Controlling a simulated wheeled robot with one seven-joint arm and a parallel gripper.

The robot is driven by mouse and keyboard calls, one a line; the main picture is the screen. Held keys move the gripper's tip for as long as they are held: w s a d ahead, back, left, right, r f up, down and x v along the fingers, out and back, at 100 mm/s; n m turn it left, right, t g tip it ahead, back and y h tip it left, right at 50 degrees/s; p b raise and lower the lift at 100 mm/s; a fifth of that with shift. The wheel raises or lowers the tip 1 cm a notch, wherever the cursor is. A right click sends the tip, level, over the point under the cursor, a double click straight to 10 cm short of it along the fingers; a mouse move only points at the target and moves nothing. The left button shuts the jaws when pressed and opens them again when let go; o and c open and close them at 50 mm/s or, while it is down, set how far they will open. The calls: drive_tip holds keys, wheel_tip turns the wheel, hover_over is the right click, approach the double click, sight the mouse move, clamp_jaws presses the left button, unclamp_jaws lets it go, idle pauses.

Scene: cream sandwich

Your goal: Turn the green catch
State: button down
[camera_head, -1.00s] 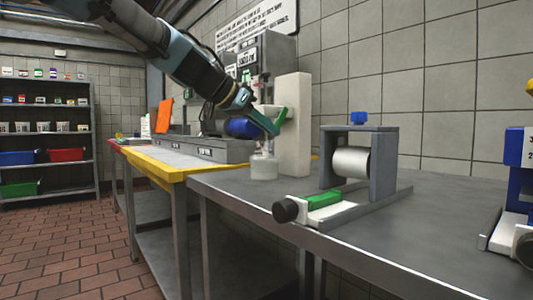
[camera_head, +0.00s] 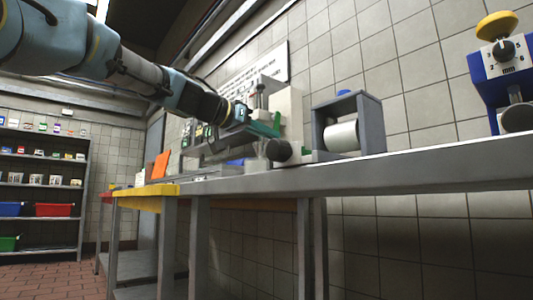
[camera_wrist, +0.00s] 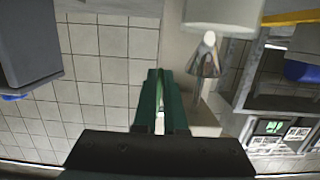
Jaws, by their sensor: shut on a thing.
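The green catch (camera_head: 276,119) shows as a small green piece at the tip of my gripper (camera_head: 264,127), in front of a cream upright block (camera_head: 289,108) on the bench. My gripper is shut on the catch. In the wrist view, the two dark green fingers (camera_wrist: 161,105) are close together with a thin lighter green strip between them. The fingers hide most of the catch, so its exact angle is unclear.
A grey frame with a white roller (camera_head: 341,136) stands right of the block, a black knob (camera_head: 279,150) before it. A blue device with a yellow top (camera_head: 497,60) is far right. The wrist view shows a metal cone (camera_wrist: 207,57) close to the fingers.

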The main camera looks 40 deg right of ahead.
drive_tip(key=shift+d+h+b, duration=0.2)
drive_tip(key=shift+h+b, duration=0.1)
drive_tip(key=shift+b, duration=0.75)
drive_tip(key=c, duration=1.3)
unclamp_jaws()
drive_tip(key=shift+o, duration=0.2)
drive_tip(key=shift+a+f, duration=0.1)
drive_tip(key=a+r, duration=0.1)
drive_tip(key=a, duration=0.9)
drive_tip(key=shift+w+a+b, duration=0.3)
drive_tip(key=shift+b, duration=0.1)
drive_tip(key=shift+r, duration=0.1)
